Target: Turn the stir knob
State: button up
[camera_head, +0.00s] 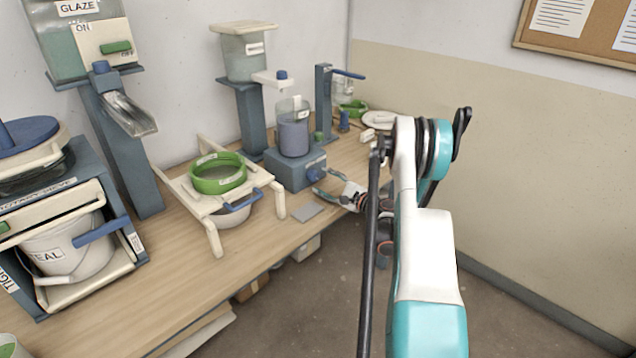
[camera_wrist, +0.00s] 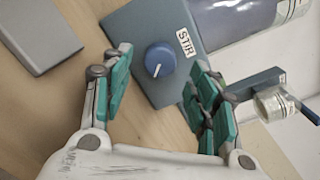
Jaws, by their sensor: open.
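The stir knob (camera_wrist: 160,59) is a round blue knob with a white pointer line, on the front of a blue-grey base box labelled STIR (camera_wrist: 127,22). In the head view the knob (camera_head: 316,172) shows on the front of the base, under a clear cylinder of blue-grey liquid (camera_head: 293,135). My gripper (camera_wrist: 158,88) is open and empty, with teal finger pads on the left and right of the knob in the wrist view. The fingers look apart from the knob. The head view shows my gripper (camera_head: 328,184) just in front of the base.
A grey flat block (camera_head: 307,211) lies on the wooden bench (camera_head: 262,243) near my gripper. A white stand with a green sieve (camera_head: 218,174) stands left of the base. A blue-grey post with a blue lever (camera_head: 347,74) stands behind. Open floor lies right of the bench.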

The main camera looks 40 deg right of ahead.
aim_at(316, 177)
jog(key=shift+w+a+b, duration=0.15)
jog(key=shift+w+b, duration=0.05)
jog(key=shift+w, duration=0.8)
jog(key=shift+w+a+b, duration=0.1)
jog(key=shift+w+b, duration=0.1)
jog(key=shift+w, duration=0.8)
jog(key=shift+c, duration=0.3)
jog(key=c, duration=1)
